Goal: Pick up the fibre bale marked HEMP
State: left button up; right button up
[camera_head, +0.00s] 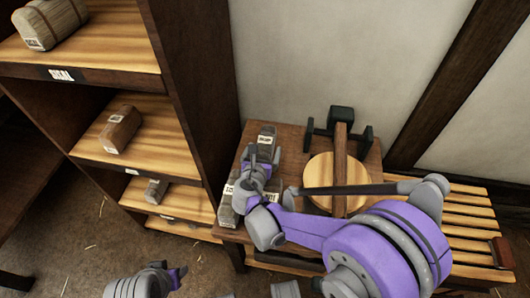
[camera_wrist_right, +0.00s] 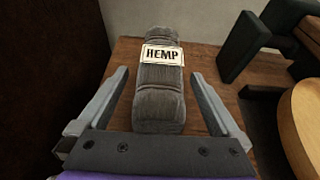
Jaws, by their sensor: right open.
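The grey-brown bale marked HEMP (camera_wrist_right: 160,105) lies on the wooden table, its white label facing up in the right wrist view. In the head view the bale (camera_head: 266,133) is at the table's back left, partly hidden by my right gripper (camera_head: 263,158). In the wrist view my right gripper (camera_wrist_right: 160,82) is open, with one finger on each side of the bale's near part and visible gaps between. My left gripper (camera_head: 155,278) is low at the bottom edge of the head view; its jaws are not clear.
Other labelled bales (camera_head: 227,211) lie at the table's left front, partly behind my right arm. A round wooden disc with a post (camera_head: 340,170) stands right of the bale. A shelf (camera_head: 180,110) with bales rises at left, and a slatted bench (camera_head: 470,215) is at right.

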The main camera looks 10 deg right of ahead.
jog(key=shift+x, duration=0.95)
jog(key=shift+s, duration=0.1)
jog(key=c, duration=1.5)
